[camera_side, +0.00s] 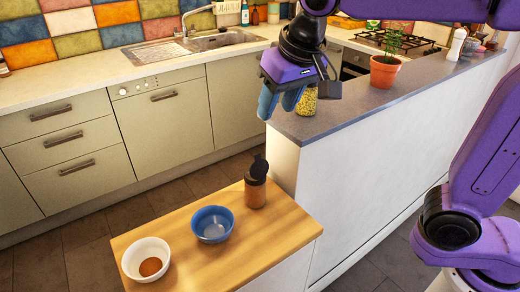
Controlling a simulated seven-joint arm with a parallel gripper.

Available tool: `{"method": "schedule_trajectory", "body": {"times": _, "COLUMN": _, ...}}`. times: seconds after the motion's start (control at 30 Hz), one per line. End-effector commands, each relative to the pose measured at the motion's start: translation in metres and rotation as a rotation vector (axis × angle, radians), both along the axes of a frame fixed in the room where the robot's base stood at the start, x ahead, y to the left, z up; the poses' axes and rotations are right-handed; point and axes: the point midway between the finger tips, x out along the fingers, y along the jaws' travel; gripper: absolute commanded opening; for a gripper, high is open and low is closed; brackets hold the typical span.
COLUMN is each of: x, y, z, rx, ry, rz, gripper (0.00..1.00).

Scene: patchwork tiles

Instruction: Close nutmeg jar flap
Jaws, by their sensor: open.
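The nutmeg jar (255,192) stands upright at the back of the wooden counter. It has brown contents and a dark lid, and its flap (260,158) sticks up above the lid. My gripper (280,104) is above the jar and slightly right of it, in the air near the end of the grey ledge. Its blue fingers point downward, are open, and do not touch the jar. No object shows between the fingers.
A blue bowl (212,224) stands left of the jar. A yellow-filled jar (307,101) stands on the grey ledge (345,112) behind my gripper, with a potted plant (384,72) farther right.

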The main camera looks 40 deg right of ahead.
Motion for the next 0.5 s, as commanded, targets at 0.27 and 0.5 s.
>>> {"method": "schedule_trajectory", "body": {"times": 0.27, "x": 0.020, "y": -0.001, "z": -0.049, "rx": -0.003, "ry": 0.005, "rz": 0.000, "gripper": 0.45}}
{"method": "schedule_trajectory", "body": {"times": 0.5, "x": 0.036, "y": -0.001, "z": -0.091, "rx": -0.003, "ry": 0.006, "rz": 0.000, "gripper": 0.45}}
